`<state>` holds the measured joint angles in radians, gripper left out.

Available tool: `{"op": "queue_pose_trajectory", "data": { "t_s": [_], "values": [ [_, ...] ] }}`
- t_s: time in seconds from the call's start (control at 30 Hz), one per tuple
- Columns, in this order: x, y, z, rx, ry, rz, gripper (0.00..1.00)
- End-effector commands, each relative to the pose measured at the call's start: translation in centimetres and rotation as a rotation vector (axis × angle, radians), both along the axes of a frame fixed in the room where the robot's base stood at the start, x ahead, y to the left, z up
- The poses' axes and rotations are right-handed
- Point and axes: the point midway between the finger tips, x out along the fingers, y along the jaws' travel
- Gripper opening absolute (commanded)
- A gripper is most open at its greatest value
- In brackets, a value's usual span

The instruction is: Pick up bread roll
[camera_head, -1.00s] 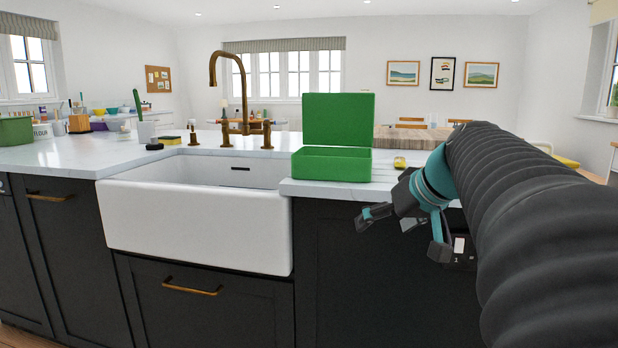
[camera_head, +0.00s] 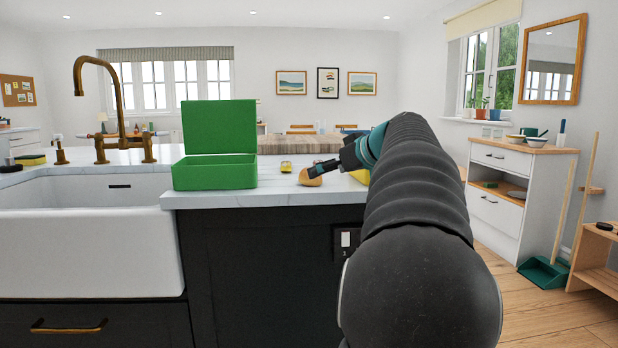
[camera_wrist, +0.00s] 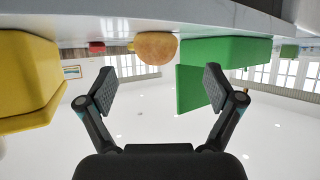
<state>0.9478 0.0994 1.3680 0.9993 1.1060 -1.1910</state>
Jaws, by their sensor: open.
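The bread roll (camera_head: 308,180) is a small brown-orange lump on the white countertop, right of the green box. My gripper (camera_head: 325,167) is at the roll in the head view and hides part of it. In the upside-down wrist view the roll (camera_wrist: 157,46) shows centred, beyond the gap between my two spread fingers (camera_wrist: 161,88). My gripper is open with nothing between its fingers. Whether a finger touches the roll cannot be told.
An open green box (camera_head: 215,172), lid raised, stands left of the roll; it also shows in the wrist view (camera_wrist: 225,52). A small yellow item (camera_head: 286,167) is behind the roll. A yellow object (camera_wrist: 28,85) is close on the other side. The sink (camera_head: 85,235) is at left.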

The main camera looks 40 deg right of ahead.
Motion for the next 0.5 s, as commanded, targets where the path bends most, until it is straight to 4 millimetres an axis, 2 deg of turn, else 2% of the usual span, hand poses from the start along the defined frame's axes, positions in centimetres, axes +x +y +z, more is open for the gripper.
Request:
{"op": "queue_pose_trajectory", "data": {
  "t_s": [0.1, 0.37, 0.5],
  "values": [
    [1.2, 0.1, -0.5, 0.0, 0.0, 0.001, 0.92],
    [2.3, 0.0, -1.0, 0.001, 0.001, 0.0, 0.92],
    [3.9, -0.3, -1.6, 0.0, 0.001, 0.001, 0.92]
  ]
}}
